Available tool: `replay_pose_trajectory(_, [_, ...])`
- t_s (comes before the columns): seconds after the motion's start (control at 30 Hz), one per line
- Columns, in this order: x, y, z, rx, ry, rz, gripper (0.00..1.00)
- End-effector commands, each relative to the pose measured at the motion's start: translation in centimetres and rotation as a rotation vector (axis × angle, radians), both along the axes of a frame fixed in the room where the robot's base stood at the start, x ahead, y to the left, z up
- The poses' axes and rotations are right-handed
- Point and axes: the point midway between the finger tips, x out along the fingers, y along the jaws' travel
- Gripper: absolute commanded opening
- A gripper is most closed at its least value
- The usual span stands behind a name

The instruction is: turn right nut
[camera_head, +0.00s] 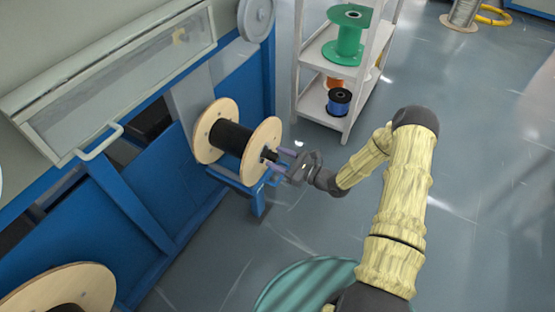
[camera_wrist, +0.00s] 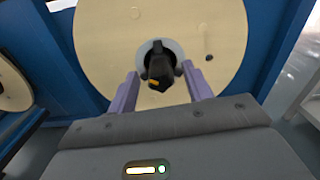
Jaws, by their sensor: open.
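The right nut (camera_wrist: 159,68) is a dark knob at the centre of the wooden spool's outer flange, with a small yellow mark on it. In the head view the nut (camera_head: 270,155) shows small at the spool's right side. The spool (camera_head: 232,138) has pale wooden flanges and black cable, and sits on a blue stand. My gripper (camera_wrist: 160,92) is open, its two purple fingers pointing at the flange, one on each side of the nut. In the head view my gripper (camera_head: 280,160) is just right of the spool. I cannot tell whether the fingers touch the nut.
A blue machine with a clear cover (camera_head: 125,80) and a white handle (camera_head: 101,142) stands at the left. A grey shelf (camera_head: 322,115) with a green spool (camera_head: 347,35) and a blue spool (camera_head: 338,101) stands behind. Another wooden spool (camera_head: 75,285) is at bottom left.

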Motion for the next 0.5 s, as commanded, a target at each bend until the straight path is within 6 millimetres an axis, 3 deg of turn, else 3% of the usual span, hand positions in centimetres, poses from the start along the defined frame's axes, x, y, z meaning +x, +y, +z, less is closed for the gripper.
replay_pose_trajectory(0.13, [0.47, 0.83, -0.03, 0.000, 0.000, 0.002, 0.50])
replay_pose_trajectory(0.37, [0.55, 0.57, 0.01, -0.001, 0.000, -0.003, 0.50])
replay_pose_trajectory(0.5, [0.55, 0.53, 0.02, 0.000, 0.000, -0.004, 0.27])
